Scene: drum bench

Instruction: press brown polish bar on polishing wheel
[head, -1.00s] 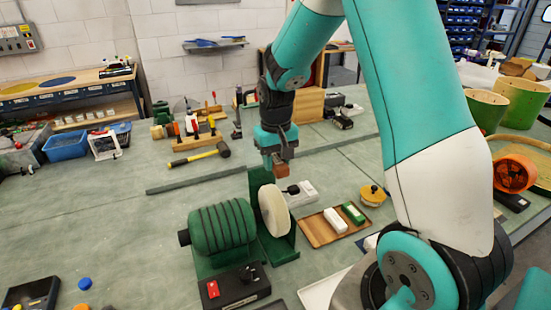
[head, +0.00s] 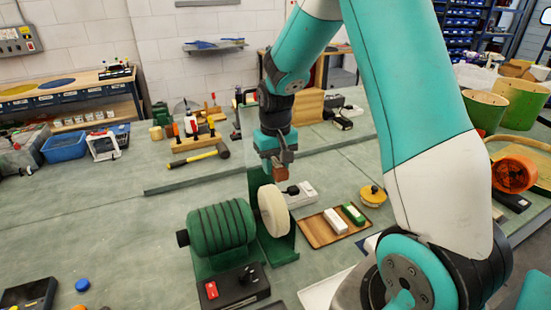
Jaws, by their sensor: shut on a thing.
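My gripper (head: 279,166) points down, shut on the brown polish bar (head: 280,171), of which only a small lower part shows. It is just above and behind the top of the white polishing wheel (head: 273,210). In the picture a small gap shows between bar and wheel; I cannot tell the depth between them. The wheel stands upright on the right side of the green ribbed motor (head: 222,226), with a green guard plate around it. A black control box (head: 236,288) with a red switch sits in front of the motor.
A wooden tray (head: 312,236) with a white bar (head: 336,221) and a green bar (head: 353,213) lies right of the wheel. A yellow round tin (head: 372,195) stands beyond it. A hammer (head: 199,157) lies at the back left.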

